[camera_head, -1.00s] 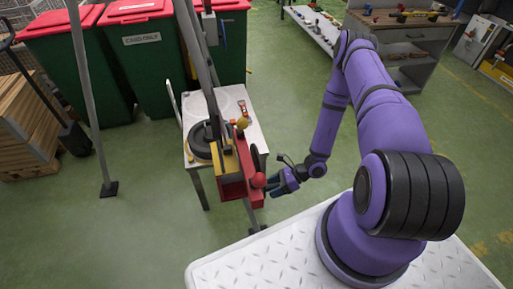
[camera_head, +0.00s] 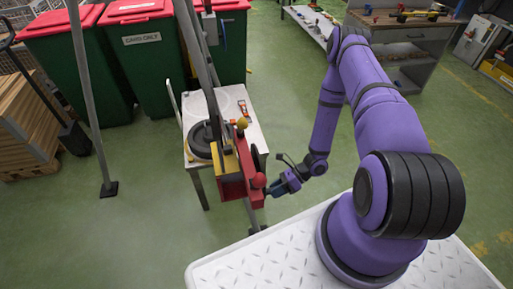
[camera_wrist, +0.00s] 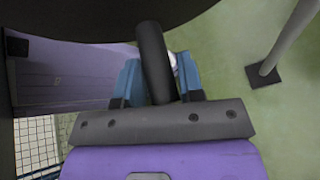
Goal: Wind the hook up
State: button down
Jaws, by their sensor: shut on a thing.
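A red and yellow winch (camera_head: 228,172) is mounted on a leg of a grey metal frame, with a red ball (camera_head: 258,180) and a yellow ball (camera_head: 242,123) on it. My gripper (camera_head: 273,190) is at the winch's right side, just below the red ball. In the wrist view, the blue fingers of my gripper (camera_wrist: 157,80) are shut around a dark round handle (camera_wrist: 153,50). A large dark part fills the top of that view. I cannot make out the hook in either view.
A small white table (camera_head: 254,128) with a dark round disc (camera_head: 200,140) stands behind the winch. Grey frame legs (camera_head: 88,95) stand at the left. Green bins with red lids (camera_head: 150,60) stand behind.

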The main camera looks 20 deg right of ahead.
jog(key=shift+s+r, duration=0.15)
jog(key=shift+s, duration=0.05)
jog(key=shift+s+a+r+m+g+y, duration=0.2)
jog(key=shift+s+r+m+g+y, duration=0.2)
jog(key=shift+s+r+m+g, duration=0.75)
jog(key=shift+w+f, duration=0.15)
jog(key=shift+w, duration=0.1)
jog(key=shift+s+r+m+g+y, duration=0.25)
jog(key=shift+s+r+m+g, duration=0.1)
jog(key=shift+r+m, duration=0.35)
jog(key=shift+s+r+m+g+y, duration=0.2)
jog(key=shift+r+m+g+y, duration=0.1)
jog(key=shift+r+m, duration=0.3)
jog(key=shift+s+a+r+m+g+y, duration=0.1)
jog(key=shift+r+m+g+y, duration=0.65)
jog(key=shift+r+m, duration=0.6)
